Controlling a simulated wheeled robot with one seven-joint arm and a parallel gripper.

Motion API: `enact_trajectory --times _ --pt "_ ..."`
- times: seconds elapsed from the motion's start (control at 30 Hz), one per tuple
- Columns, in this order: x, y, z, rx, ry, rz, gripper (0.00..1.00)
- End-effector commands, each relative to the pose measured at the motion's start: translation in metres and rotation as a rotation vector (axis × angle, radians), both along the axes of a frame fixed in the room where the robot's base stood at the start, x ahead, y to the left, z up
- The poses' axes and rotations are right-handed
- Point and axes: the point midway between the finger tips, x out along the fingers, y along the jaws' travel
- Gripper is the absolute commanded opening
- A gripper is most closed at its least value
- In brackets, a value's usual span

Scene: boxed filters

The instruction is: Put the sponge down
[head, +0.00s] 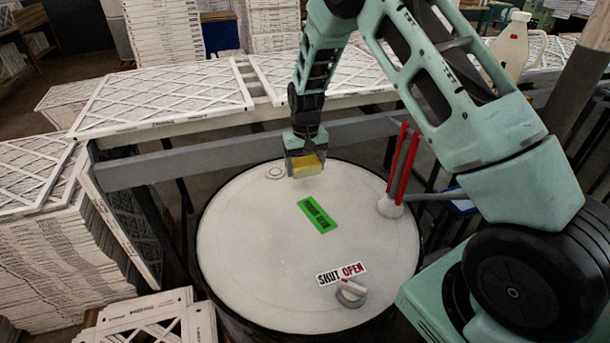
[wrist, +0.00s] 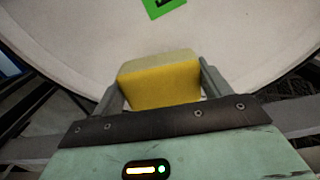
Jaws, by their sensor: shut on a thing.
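A yellow sponge (head: 307,166) is held between the fingers of my gripper (head: 304,158), over the far edge of a round white drum lid (head: 250,240). In the wrist view the sponge (wrist: 160,80) sits between the two grey fingers of my gripper (wrist: 162,88), with the lid (wrist: 80,35) beyond it. I cannot tell for sure whether the sponge touches the lid or is just above it.
On the lid are a green label (head: 317,215), a SHUT/OPEN label (head: 342,273), a grey knob (head: 351,293) and a small cap (head: 275,173). Red handles (head: 402,160) stand at its right. A grey rail (head: 200,165) and stacked white filters (head: 165,95) lie behind.

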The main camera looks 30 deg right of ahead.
Motion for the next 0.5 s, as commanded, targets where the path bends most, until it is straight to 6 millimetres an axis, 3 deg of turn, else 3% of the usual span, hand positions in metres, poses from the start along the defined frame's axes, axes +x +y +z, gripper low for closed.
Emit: enact_trajectory --times 0.3,0.5 --pt "0.0 0.0 -0.039 -0.001 0.001 0.002 0.55" --pt "0.0 0.0 -0.043 0.0 -0.001 0.002 0.55"
